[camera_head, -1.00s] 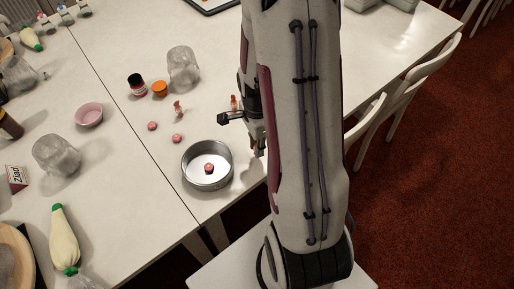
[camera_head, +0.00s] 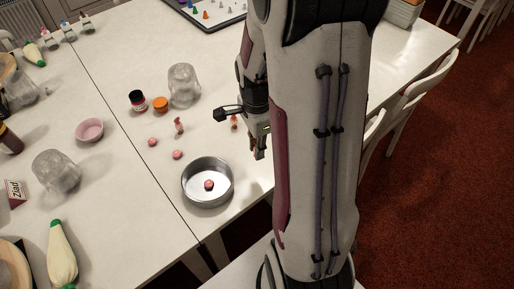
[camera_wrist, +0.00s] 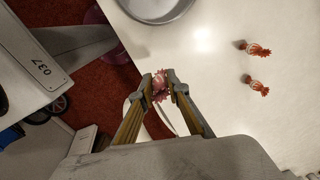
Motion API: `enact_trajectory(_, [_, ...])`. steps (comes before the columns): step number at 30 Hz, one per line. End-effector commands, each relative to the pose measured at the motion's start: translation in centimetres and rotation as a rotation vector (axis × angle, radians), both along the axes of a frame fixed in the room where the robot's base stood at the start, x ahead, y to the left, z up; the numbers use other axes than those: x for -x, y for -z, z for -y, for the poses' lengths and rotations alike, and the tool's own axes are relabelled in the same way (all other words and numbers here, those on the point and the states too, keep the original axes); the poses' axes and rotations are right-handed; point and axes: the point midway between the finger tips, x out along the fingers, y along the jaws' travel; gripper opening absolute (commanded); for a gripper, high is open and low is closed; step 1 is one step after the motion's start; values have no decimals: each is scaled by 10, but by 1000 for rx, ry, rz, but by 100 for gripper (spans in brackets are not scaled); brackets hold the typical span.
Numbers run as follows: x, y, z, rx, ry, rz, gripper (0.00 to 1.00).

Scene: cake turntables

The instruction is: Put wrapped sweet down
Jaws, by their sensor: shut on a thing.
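In the wrist view my gripper (camera_wrist: 161,84) is shut on a pinkish wrapped sweet (camera_wrist: 159,87), held between the two fingertips. The held sweet is above the edge of the white table, with the red floor beyond. In the head view my gripper (camera_head: 259,153) hangs right of the round metal tin, apart from it; the held sweet is hard to make out there.
The round metal tin (camera_head: 189,198) holds one small pink piece (camera_head: 208,185). Jars (camera_head: 138,101) and a clear glass (camera_head: 184,86) stand farther back.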

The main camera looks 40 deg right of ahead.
Motion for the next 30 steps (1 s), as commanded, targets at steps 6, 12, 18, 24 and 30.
enact_trajectory(6, [0,0,0,0,0,0,7])
enact_trajectory(12, [0,0,0,0,0,0,7])
enact_trajectory(18, [0,0,0,0,0,0,7])
enact_trajectory(24, [-1,0,-2,0,-6,0,7])
enact_trajectory(30, [-6,1,-14,0,-43,-1,7])
